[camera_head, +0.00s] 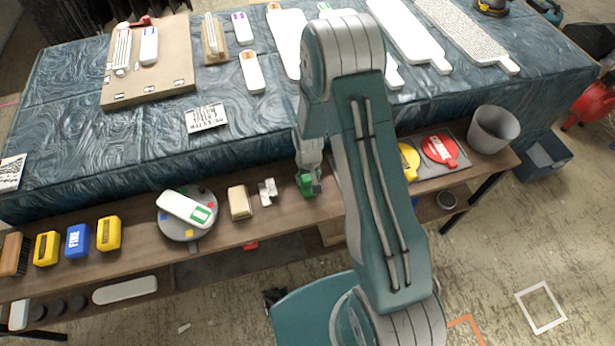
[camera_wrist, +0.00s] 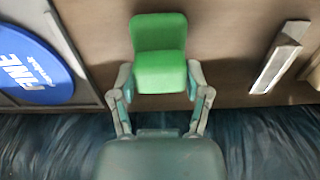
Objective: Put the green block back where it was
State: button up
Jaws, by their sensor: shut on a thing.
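The green block (camera_head: 307,184) is at the tip of my gripper (camera_head: 310,176), over the brown wooden shelf in front of the blue-draped table. In the wrist view the green block (camera_wrist: 160,62) sits between the two fingers of my gripper (camera_wrist: 160,90), which are shut on its sides. The block has a stepped look, with a darker upper face and a brighter face below. The brown shelf surface shows around it. I cannot tell whether the block touches the shelf.
A metal bracket (camera_head: 267,192) and a tan block (camera_head: 240,202) stand left of the green block. A round turntable (camera_head: 176,226) holds a white paddle. A blue FINE disc (camera_wrist: 34,68) lies on the other side. A red disc (camera_head: 439,150) and grey bucket (camera_head: 493,129) are at right.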

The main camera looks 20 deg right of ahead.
jog(key=shift+d, duration=0.15)
jog(key=o, duration=0.9)
jog(key=shift+f, duration=0.1)
jog(key=shift+o, duration=1)
jog(key=shift+a, duration=0.25)
jog(key=shift+d, duration=0.15)
jog(key=shift+r, duration=0.45)
notch_tip(320, 180, up, 12)
notch_tip(320, 180, up, 18)
jog(key=t, duration=0.3)
send_over(308, 177)
jog(key=s, duration=0.7)
jog(key=s+r+t, duration=0.2)
jog(key=s+r, duration=0.7)
jog(key=s, duration=0.5)
jog(key=shift+t, duration=0.3)
